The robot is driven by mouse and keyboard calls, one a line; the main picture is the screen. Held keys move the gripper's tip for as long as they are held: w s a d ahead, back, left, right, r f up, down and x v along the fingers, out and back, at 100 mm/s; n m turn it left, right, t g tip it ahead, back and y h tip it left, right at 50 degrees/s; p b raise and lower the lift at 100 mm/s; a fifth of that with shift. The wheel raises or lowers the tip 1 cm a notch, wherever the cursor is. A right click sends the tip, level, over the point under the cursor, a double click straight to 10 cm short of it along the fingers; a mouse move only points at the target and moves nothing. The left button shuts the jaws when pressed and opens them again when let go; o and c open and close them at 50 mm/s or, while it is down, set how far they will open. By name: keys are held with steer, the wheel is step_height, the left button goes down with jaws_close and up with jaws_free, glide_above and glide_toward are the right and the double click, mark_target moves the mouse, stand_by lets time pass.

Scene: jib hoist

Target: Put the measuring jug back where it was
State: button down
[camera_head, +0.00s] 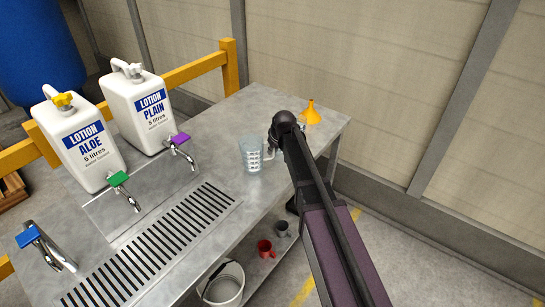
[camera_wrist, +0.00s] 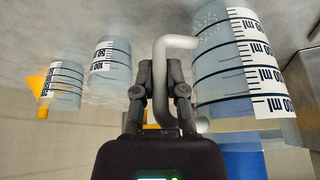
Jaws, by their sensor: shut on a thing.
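The clear measuring jug (camera_head: 251,156) with a white printed scale is upright at the steel bench's middle, left of my arm. In the wrist view, which is upside down, the jug (camera_wrist: 232,65) fills the right side. My gripper (camera_wrist: 160,70) is shut on its pale grey handle (camera_wrist: 162,50). In the head view my arm hides most of my gripper. I cannot tell whether the jug's base touches the bench. Two smaller clear measuring vessels, one nearer (camera_wrist: 110,68) and one farther (camera_wrist: 62,85), stand to the left in the wrist view; the head view does not show them clearly.
A yellow funnel (camera_head: 311,114) stands near the bench's far right corner. Taps, a slotted drain (camera_head: 150,250) and two white lotion containers (camera_head: 138,108) are to the left. A red mug (camera_head: 265,249), grey mug (camera_head: 282,228) and bucket (camera_head: 222,285) are below the bench top.

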steer(key=shift+f+b, duration=0.6)
steer(key=shift+f, duration=0.35)
steer(key=shift+f, duration=0.15)
steer(key=c, duration=0.7)
jaws_free()
steer(key=shift+r, duration=0.25)
steer(key=p+v, duration=1.1)
steer(key=v, duration=0.1)
steer(key=shift+s+f, duration=0.1)
